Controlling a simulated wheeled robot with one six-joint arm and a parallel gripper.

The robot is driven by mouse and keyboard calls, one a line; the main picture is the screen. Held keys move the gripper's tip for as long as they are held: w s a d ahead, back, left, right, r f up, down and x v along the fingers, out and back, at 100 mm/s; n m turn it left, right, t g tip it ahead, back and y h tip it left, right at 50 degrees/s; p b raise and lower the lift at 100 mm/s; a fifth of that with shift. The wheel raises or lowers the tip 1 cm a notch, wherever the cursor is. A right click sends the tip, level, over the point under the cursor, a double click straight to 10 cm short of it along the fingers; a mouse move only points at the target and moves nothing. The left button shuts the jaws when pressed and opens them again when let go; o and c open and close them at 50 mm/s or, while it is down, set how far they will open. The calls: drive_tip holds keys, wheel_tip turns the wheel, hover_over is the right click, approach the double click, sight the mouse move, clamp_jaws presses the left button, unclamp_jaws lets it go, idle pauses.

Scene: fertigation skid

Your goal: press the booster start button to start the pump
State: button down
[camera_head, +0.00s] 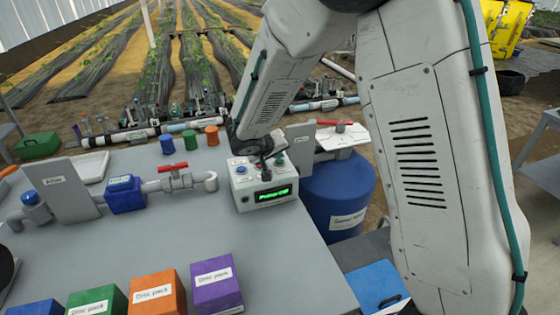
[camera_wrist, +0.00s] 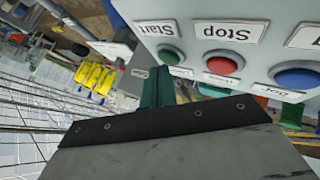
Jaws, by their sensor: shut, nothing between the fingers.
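The white control box (camera_head: 262,188) with a lit green display stands on the grey bench. It shows upside down in the wrist view (camera_wrist: 185,12). The green button (camera_wrist: 169,55) sits beside the "Start" label (camera_wrist: 158,28). The red button (camera_wrist: 222,66) sits beside the "Stop" label (camera_wrist: 230,31). A blue button (camera_wrist: 297,77) is at the right. My gripper (camera_wrist: 160,72) is shut and empty, its teal fingers close to the green button; I cannot tell whether they touch. In the head view my gripper (camera_head: 264,172) is over the box top and hides part of it.
A valve with a red handle (camera_head: 173,168) and a blue fitting (camera_head: 125,195) lie left of the box. Several coloured disc packs, including a purple one (camera_head: 216,287), stand at the front. A blue drum (camera_head: 338,200) is to the right. Bare bench lies before the box.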

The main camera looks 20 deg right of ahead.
sight(278, 163)
drive_tip(key=shift+f, duration=0.35)
idle(0.6)
drive_tip(key=shift+r, duration=0.8)
drive_tip(key=shift+r, duration=2.5)
